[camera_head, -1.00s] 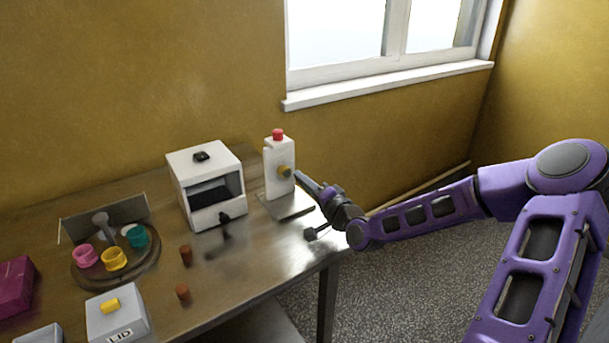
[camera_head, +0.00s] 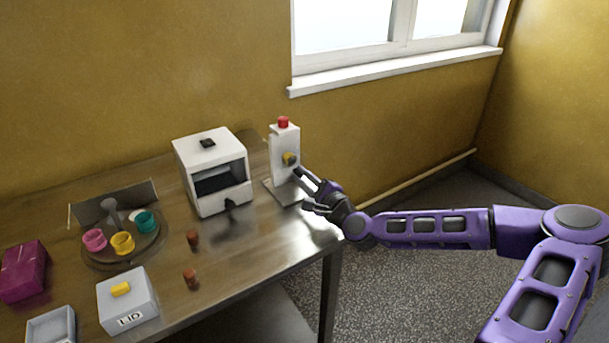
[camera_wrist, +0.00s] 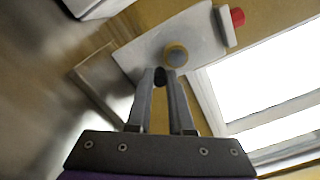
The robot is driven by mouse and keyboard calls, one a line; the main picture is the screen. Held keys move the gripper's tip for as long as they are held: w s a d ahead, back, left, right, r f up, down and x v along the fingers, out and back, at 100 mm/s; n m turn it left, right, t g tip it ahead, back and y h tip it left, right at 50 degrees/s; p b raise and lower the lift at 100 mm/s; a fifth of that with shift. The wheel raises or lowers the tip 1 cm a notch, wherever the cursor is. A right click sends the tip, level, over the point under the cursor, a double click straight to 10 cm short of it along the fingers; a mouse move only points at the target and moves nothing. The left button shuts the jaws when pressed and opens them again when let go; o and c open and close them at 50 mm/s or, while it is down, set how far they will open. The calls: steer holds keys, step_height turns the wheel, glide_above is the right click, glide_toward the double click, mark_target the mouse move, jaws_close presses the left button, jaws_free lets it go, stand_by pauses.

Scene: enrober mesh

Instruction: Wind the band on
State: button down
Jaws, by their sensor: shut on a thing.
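A white upright unit (camera_head: 284,155) with a red cap (camera_head: 283,122) stands on a flat base near the table's right end. A round yellow knob with a grey face (camera_head: 289,159) is on its front; the knob also shows in the wrist view (camera_wrist: 176,56). My gripper (camera_head: 298,172) is right in front of the unit, just below and right of the knob. In the wrist view its fingertips close on a small dark piece (camera_wrist: 160,77) beside the knob. Whether that piece joins the knob is unclear. I cannot make out a band.
A white box machine (camera_head: 212,170) stands left of the unit. Farther left are a round tray (camera_head: 95,262) with coloured cups, a grey LID box (camera_head: 128,300) and a magenta box (camera_head: 22,272). Two brown pegs (camera_head: 193,239) stand mid-table. The wall and window are behind.

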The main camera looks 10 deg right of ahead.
steer(key=m, duration=0.2)
steer(key=a+m, duration=0.1)
steer(key=shift+s+m, duration=0.2)
steer(key=shift+m, duration=0.2)
steer(key=shift+s+a+r+m, duration=0.1)
steer(key=shift+a+m, duration=0.1)
steer(key=shift+m, duration=0.8)
steer(key=shift+s+a+m, duration=0.1)
steer(key=shift+a+m, duration=0.05)
steer(key=shift+m, duration=0.85)
steer(key=c, duration=0.8)
jaws_free()
